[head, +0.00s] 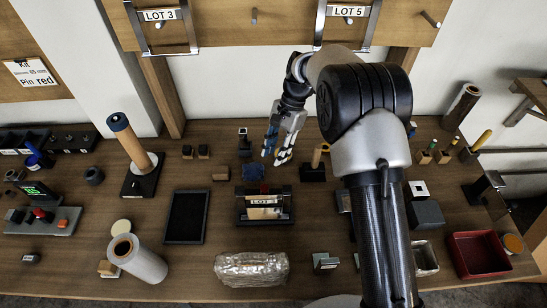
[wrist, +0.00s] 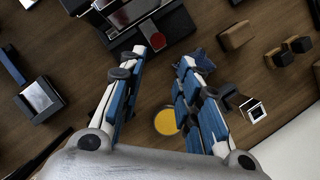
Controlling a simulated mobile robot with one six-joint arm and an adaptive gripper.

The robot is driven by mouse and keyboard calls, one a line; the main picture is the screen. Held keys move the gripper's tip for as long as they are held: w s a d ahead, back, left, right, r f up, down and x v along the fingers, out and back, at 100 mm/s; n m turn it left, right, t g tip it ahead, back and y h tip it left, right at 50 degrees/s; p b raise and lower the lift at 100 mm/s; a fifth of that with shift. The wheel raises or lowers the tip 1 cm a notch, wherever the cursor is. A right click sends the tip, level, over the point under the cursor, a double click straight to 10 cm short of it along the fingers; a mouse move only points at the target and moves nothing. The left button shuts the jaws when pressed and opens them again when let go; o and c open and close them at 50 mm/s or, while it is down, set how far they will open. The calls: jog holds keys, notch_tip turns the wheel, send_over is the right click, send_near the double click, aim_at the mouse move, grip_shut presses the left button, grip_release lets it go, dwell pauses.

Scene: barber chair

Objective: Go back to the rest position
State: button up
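My gripper (head: 274,157) hangs above the wooden table (head: 190,270), near its back middle, just behind the black stand labelled LOT (head: 263,213). In the wrist view my gripper (wrist: 171,55) has its two blue-padded fingers spread apart, with nothing between them. A small dark blue piece (head: 253,172) lies on the table close to the fingers. My arm reaches in from the front right and hides part of the table's right side.
A black tray (head: 187,217), a clear wrapped bundle (head: 251,269) and a pale roll (head: 139,260) lie in front. A red bin (head: 478,255) sits right. A wooden board (head: 230,25) with LOT brackets is behind.

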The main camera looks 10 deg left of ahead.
jog(key=shift+r, duration=0.15)
dwell(0.3)
jog(key=s+d+r+n+t, duration=0.2)
jog(key=s+d+r, duration=0.4)
jog(key=r, duration=0.4)
jog(key=s+d+r+n+t, duration=0.15)
jog(key=s+d+r, duration=0.25)
jog(key=d+r, duration=0.6)
jog(key=s+d+n+t+h, duration=0.1)
jog(key=s+d, duration=0.3)
jog(key=s, duration=0.5)
jog(key=s+d+r+n+t+h, duration=0.1)
jog(key=s+d+t, duration=0.3)
jog(key=s, duration=0.5)
jog(key=shift+d+r+n, duration=0.15)
jog(key=shift+d+n, duration=0.15)
jog(key=shift+n, duration=0.05)
jog(key=shift+a, duration=0.15)
